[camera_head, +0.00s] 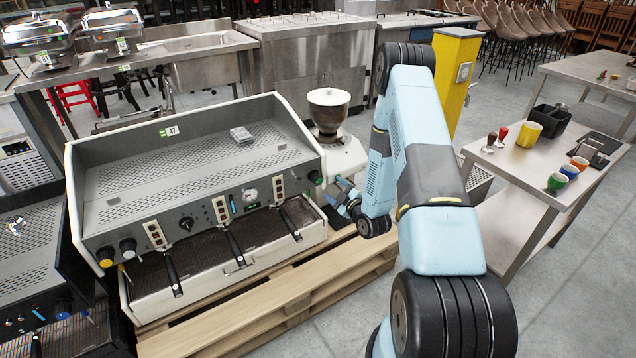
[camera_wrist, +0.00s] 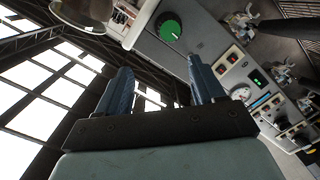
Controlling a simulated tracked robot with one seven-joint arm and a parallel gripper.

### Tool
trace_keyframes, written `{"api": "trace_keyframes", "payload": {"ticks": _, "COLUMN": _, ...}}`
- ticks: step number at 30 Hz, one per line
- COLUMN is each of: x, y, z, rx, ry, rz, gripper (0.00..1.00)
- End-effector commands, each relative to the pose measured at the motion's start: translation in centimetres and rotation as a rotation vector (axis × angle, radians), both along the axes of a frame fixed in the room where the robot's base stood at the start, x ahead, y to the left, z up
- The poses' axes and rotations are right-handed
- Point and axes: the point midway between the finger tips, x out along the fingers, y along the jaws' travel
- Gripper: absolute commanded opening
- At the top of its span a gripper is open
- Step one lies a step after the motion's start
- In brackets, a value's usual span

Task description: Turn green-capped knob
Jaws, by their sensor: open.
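The green-capped knob (camera_head: 315,177) sits at the right end of the front panel of the white and grey espresso machine (camera_head: 205,190). It also shows in the wrist view as a round green cap (camera_wrist: 170,28) with a small pale mark near its edge. My gripper (camera_head: 338,190) is just to the right of the knob in the head view. In the wrist view my gripper (camera_wrist: 160,64) is open, with two blue fingers spread and nothing between them. The knob lies beyond the fingertips, apart from them.
A coffee grinder (camera_head: 328,108) stands close behind my gripper. Portafilter handles (camera_head: 235,247) stick out from the machine's front. The machine stands on a wooden pallet (camera_head: 270,300). A steel table (camera_head: 515,165) with cups is at right.

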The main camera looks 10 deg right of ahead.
Motion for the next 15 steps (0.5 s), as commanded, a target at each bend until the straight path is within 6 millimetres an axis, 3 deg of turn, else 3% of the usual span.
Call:
{"api": "trace_keyframes", "payload": {"ticks": 1, "x": -0.7, "y": 0.0, "z": -1.1, "rx": 0.007, "ry": -0.013, "rz": -0.001, "gripper": 0.68}}
{"api": "trace_keyframes", "payload": {"ticks": 6, "x": -2.1, "y": 0.0, "z": -2.9, "rx": 0.021, "ry": -0.063, "rz": -0.007, "gripper": 0.68}}
{"api": "trace_keyframes", "payload": {"ticks": 11, "x": -2.4, "y": 0.1, "z": -3.5, "rx": 0.025, "ry": -0.082, "rz": -0.009, "gripper": 0.68}}
{"api": "trace_keyframes", "payload": {"ticks": 15, "x": -1.4, "y": 0.3, "z": -3.4, "rx": 0.024, "ry": -0.086, "rz": -0.009, "gripper": 0.68}}
